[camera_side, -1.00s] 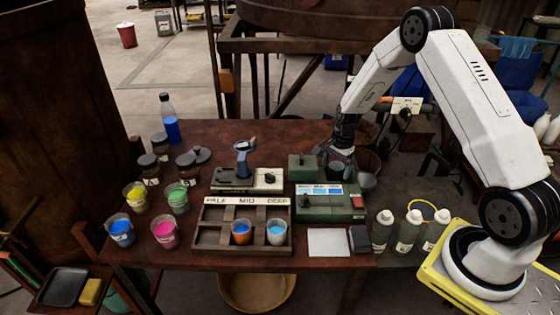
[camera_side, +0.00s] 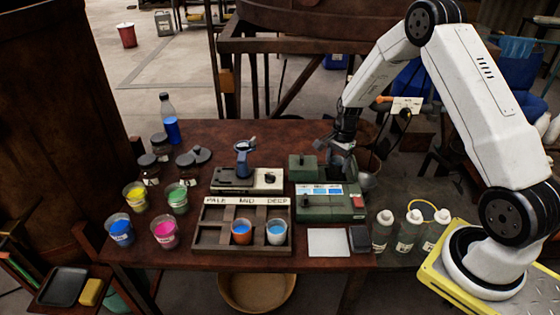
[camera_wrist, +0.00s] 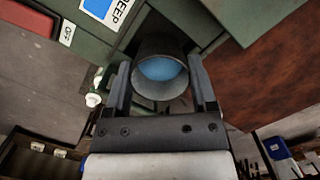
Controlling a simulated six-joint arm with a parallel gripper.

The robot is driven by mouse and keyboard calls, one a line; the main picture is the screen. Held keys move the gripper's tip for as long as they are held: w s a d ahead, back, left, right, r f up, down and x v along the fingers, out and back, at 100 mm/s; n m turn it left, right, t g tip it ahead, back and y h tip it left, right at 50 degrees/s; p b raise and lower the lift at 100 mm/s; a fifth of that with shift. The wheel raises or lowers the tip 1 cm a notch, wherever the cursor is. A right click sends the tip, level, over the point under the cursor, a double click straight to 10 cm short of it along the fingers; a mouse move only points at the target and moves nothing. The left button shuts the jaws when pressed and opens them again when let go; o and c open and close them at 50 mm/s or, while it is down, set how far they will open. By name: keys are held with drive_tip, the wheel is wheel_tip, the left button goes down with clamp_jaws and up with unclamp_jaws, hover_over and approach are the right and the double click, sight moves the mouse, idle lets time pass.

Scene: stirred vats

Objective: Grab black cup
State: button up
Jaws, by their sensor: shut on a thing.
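A dark grey-black cup (camera_wrist: 160,82) with pale blue liquid in it sits between the two fingers of my gripper (camera_wrist: 160,88) in the wrist view. The fingers are shut on its sides.
The green device (camera_side: 325,211) with blue swatches stands close by. A small green box (camera_side: 303,168) is left of my gripper. Squeeze bottles (camera_side: 408,230) stand at right.

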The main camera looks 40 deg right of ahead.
drive_tip(key=s+a+r, duration=0.4)
drive_tip(key=s+r, duration=0.7)
drive_tip(key=s, duration=0.2)
drive_tip(key=shift+s+a, duration=0.15)
drive_tip(key=shift+a, duration=0.1)
idle(0.6)
